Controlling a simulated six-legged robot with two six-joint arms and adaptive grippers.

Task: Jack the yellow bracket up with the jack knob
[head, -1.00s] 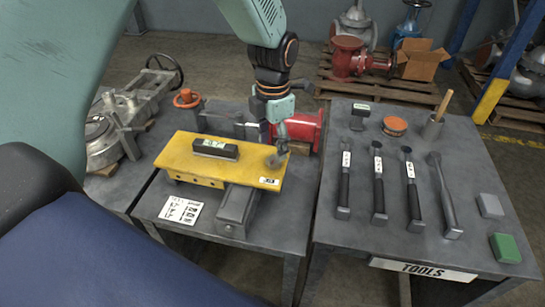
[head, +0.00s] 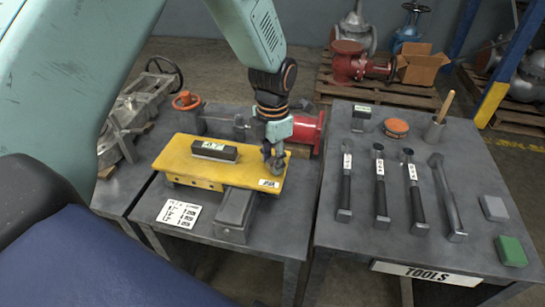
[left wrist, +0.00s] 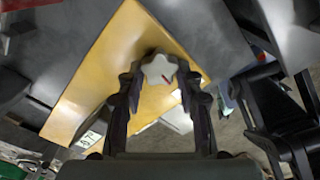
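The yellow bracket (head: 190,158) lies on the grey left bench, partly over a grey metal block (head: 236,212). A black level (head: 214,150) sits on its top. My left gripper (head: 272,158) points down at the bracket's right end and partly hides the jack knob there. In the left wrist view the grey star-shaped jack knob (left wrist: 159,68) shows between the two fingertips of my left gripper (left wrist: 161,76). The fingers stand apart, one on each side of the knob and very near it; firm contact does not show.
A white printed card (head: 180,214) lies at the bench's front. A red flanged part (head: 308,132) stands behind the gripper. The right bench (head: 325,235) holds several hammer-like tools, an orange round tin (head: 396,127), and grey and green blocks (head: 510,250).

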